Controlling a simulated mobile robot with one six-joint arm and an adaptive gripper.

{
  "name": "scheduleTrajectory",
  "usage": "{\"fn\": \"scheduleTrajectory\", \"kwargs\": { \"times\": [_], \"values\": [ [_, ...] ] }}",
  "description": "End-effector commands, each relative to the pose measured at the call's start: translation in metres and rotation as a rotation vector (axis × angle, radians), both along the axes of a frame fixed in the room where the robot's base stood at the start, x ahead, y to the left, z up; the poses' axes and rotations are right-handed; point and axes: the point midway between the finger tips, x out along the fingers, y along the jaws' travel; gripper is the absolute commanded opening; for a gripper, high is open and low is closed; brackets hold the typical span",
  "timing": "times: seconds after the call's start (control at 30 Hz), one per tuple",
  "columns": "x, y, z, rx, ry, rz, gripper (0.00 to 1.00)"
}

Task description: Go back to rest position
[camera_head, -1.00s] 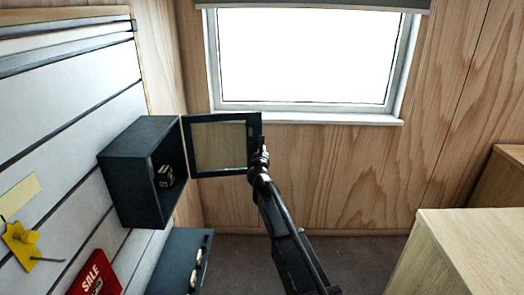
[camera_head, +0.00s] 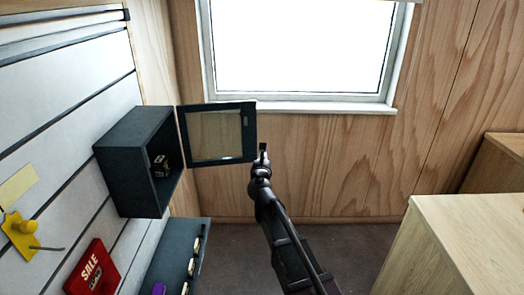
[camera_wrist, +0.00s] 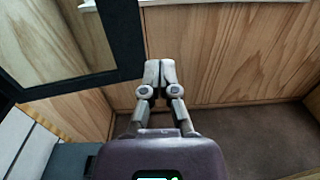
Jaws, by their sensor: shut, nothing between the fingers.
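My gripper (camera_head: 263,150) is just right of the lower right corner of the open cabinet door (camera_head: 217,163) in the head view. In the wrist view my gripper (camera_wrist: 160,75) has its fingertips together with nothing between them, and the door's dark frame (camera_wrist: 125,35) is to its left. The door belongs to a dark wall cabinet (camera_head: 131,150) on the slatted wall. A small dark item with light markings (camera_head: 160,167) sits inside the cabinet.
A dark shelf (camera_head: 176,262) with several small items is below the cabinet. A red SALE sign (camera_head: 92,270) and a yellow hook piece (camera_head: 20,233) are on the left wall. Wooden furniture (camera_head: 465,235) stands at right. The floor between is clear.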

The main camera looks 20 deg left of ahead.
Motion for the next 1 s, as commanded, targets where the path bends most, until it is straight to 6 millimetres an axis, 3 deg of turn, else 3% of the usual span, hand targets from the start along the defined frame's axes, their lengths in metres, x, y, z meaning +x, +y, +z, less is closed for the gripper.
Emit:
{"fn": "scheduleTrajectory", "kwargs": {
  "times": [0.17, 0.67, 0.87, 1.0],
  "values": [
    [-0.009, -0.005, 0.0, 0.0, 0.0, 0.0, 0.0],
    [-0.009, -0.008, 0.001, -0.02, -0.009, 0.008, 0.0],
    [-0.01, -0.02, 0.004, -0.169, -0.071, 0.074, 0.0],
    [-0.013, -0.033, 0.004, -0.378, -0.149, 0.164, 0.0]
  ]
}}
